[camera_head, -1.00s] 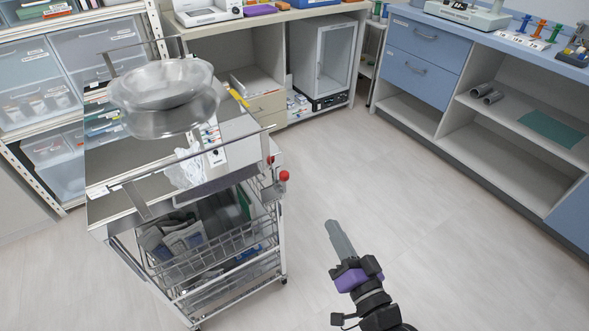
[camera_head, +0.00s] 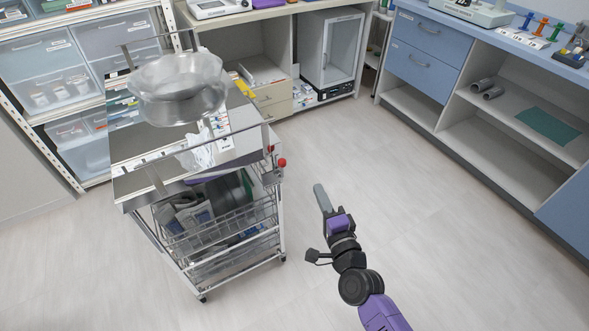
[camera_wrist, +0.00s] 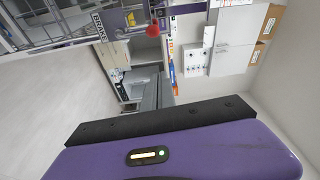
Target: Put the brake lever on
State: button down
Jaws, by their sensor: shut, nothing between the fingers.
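The brake lever has a red ball knob (camera_head: 282,162) and sits on the right side of the metal trolley (camera_head: 236,165), near its top. In the wrist view the red knob (camera_wrist: 153,29) shows near the top, beside a panel marked "BRAKE" (camera_wrist: 107,22). My gripper (camera_head: 320,194) is shut and empty. It is over the floor to the right of the trolley and lower in the picture than the knob, apart from it.
Clear bowls (camera_head: 178,88) stand on the trolley top, with a wire basket (camera_head: 225,232) below. A blue-fronted cabinet (camera_head: 425,50) stands at the right, and drawer units (camera_head: 75,75) stand behind at the left. Open floor (camera_head: 440,245) lies right of the trolley.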

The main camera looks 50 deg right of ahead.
jog(key=w+d+p, duration=0.2)
jog(key=w, duration=0.9)
jog(key=shift+w, duration=0.25)
jog(key=shift+a, duration=0.1)
